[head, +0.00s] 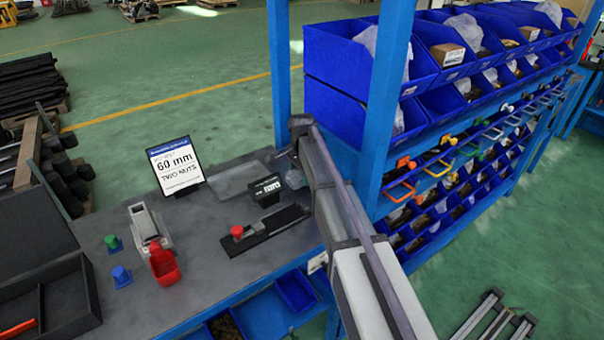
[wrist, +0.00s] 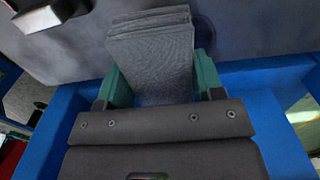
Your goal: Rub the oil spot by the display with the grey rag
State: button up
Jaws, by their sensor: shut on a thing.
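In the wrist view my gripper (wrist: 157,82) is shut on the folded grey rag (wrist: 152,55), which sits between its two green fingers. The rag's layered far edge points towards the grey bench top. A dark round spot (wrist: 206,33), which looks like the oil spot, shows on the bench just right of the rag. The rag may cover part of it; I cannot tell whether the rag touches the bench. In the head view a small black display (head: 265,189) stands on the bench left of my arm. My arm hides most of the gripper and the spot there.
A blue rack post (head: 390,95) and blue bins (head: 345,60) stand close right of my arm.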

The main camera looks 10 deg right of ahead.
notch_tip(320, 180, down, 2)
jog(key=shift+f+b, duration=0.1)
jog(key=shift+b, duration=0.6)
jog(key=shift+w+a+f, duration=0.1)
jog(key=shift+w+f, duration=0.05)
jog(key=shift+w, duration=0.2)
jog(key=shift+w+a, duration=0.4)
jog(key=shift+w, duration=0.55)
jog(key=shift+w+a, duration=0.35)
jog(key=shift+w, duration=0.6)
jog(key=shift+w+a, duration=0.4)
jog(key=shift+w, duration=0.55)
jog(key=shift+s+d, duration=0.4)
jog(key=shift+s, duration=0.7)
jog(key=shift+s+d, duration=0.45)
jog(key=shift+s, duration=0.7)
jog(key=shift+s+d, duration=0.4)
jog(key=shift+s, duration=0.7)
notch_tip(320, 180, up, 2)
jog(key=shift+w+r+p, duration=0.1)
jog(key=shift+w+p, duration=0.05)
jog(key=shift+p, duration=0.75)
notch_tip(320, 180, up, 5)
jog(key=p, duration=0.5)
jog(key=shift+r, duration=0.15)
notch_tip(320, 180, down, 6)
jog(key=b, duration=0.5)
jog(key=shift+b, duration=0.4)
